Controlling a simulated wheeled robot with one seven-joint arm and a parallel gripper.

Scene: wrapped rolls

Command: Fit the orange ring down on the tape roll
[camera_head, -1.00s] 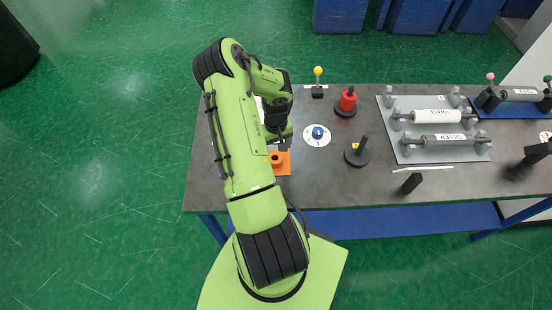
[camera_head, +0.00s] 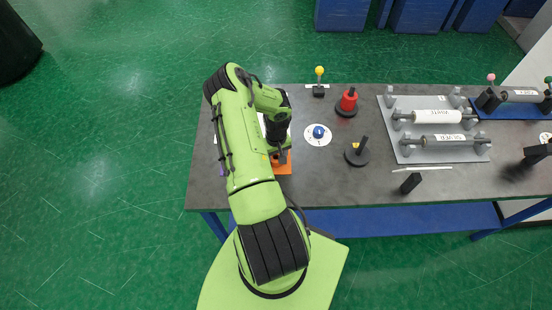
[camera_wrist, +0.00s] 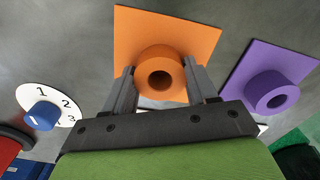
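The orange ring (camera_wrist: 160,77) stands up from a flat orange square (camera_wrist: 195,35). In the head view, a strip of the orange square (camera_head: 283,169) shows below my gripper, on the left part of the table. My gripper (camera_wrist: 159,66) is over the ring, with its fingers apart on either side of it. I cannot tell whether the fingertips touch the ring. In the head view my gripper (camera_head: 281,155) hides most of the ring. Several rolls are in the head view, but I cannot tell which is the tape roll.
A purple ring on a square (camera_wrist: 272,91) lies right of the orange one in the wrist view. A grey rack (camera_head: 388,120) holds rolls.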

